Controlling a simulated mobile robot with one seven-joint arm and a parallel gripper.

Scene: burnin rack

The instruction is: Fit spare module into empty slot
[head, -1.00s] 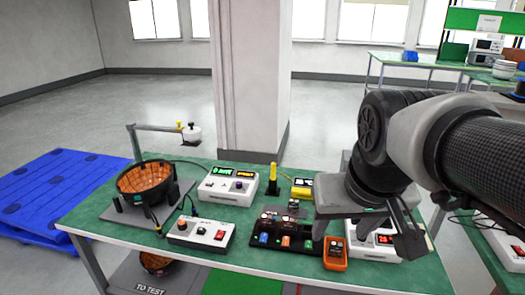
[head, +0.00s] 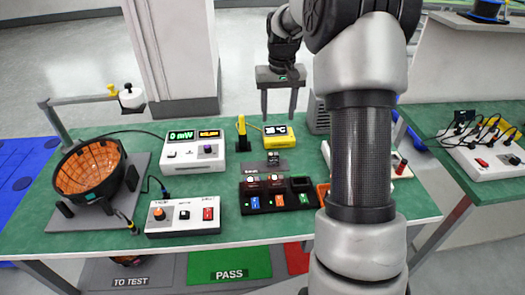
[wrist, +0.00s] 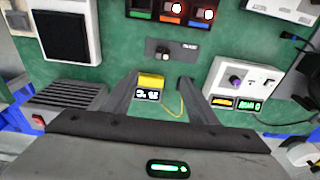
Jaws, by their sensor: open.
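The spare module (head: 273,158), a small dark block, sits on a grey pad (head: 284,167) behind the rack. It also shows in the wrist view (wrist: 163,53). The black rack (head: 280,209) has blue, orange and green labels. Modules with red lights stand above the blue and orange labels; the slot (head: 301,184) above the green label looks dark and empty. My gripper (head: 279,108) is open and empty, fingers down, high toward the back of the table. In the wrist view, its fingers (wrist: 158,90) frame a yellow meter, with the spare module beyond.
The yellow meter (head: 278,137) and a yellow upright tool (head: 242,134) stand behind the pad. A white power meter (head: 195,153), a switch box (head: 183,215) and an orange bowl (head: 90,170) are left. My arm hides part of the table at right.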

